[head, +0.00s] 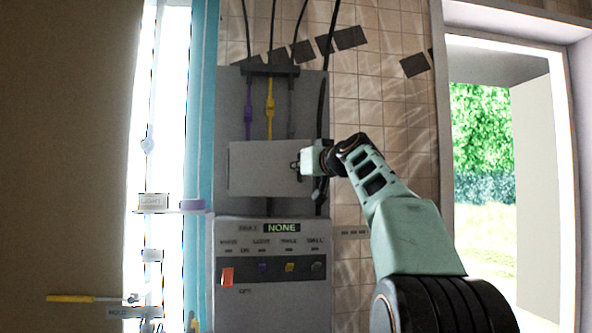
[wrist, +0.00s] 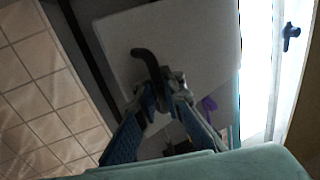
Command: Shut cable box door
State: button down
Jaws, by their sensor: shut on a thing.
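The cable box door is a flat pale grey panel (head: 262,165) in front of the middle of the grey cable box (head: 229,105). The box's upper part is uncovered, with a purple cable (head: 249,115) and a yellow cable (head: 270,105) showing above the door. My gripper (head: 300,168) is at the door's right edge. In the wrist view the door (wrist: 185,35) fills the upper middle, and my gripper (wrist: 165,92) is shut on its dark curved handle (wrist: 146,56). The door's hinge is not visible, and I cannot tell its exact angle.
Below the door is a control panel (head: 270,290) with a "NONE" display and several switches. At left is a narrow shelf (head: 172,211); a yellow-handled tool (head: 70,298) is lower left. A tiled wall (head: 385,95) and an open doorway (head: 490,180) lie to the right.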

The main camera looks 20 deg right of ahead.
jog(key=w+d+n+g+y+p, duration=0.1)
jog(key=w+d+n+y+p, duration=0.2)
jog(key=p, duration=0.6)
jog(key=w+y, duration=0.2)
jog(key=shift+w+d+p, duration=0.3)
jog(key=shift+d+p, duration=0.05)
jog(key=shift+f, duration=0.15)
jog(key=c, duration=2.3)
grip_release()
jog(key=shift+d, duration=0.15)
jog(key=shift+c, duration=0.2)
jog(key=shift+s, duration=0.15)
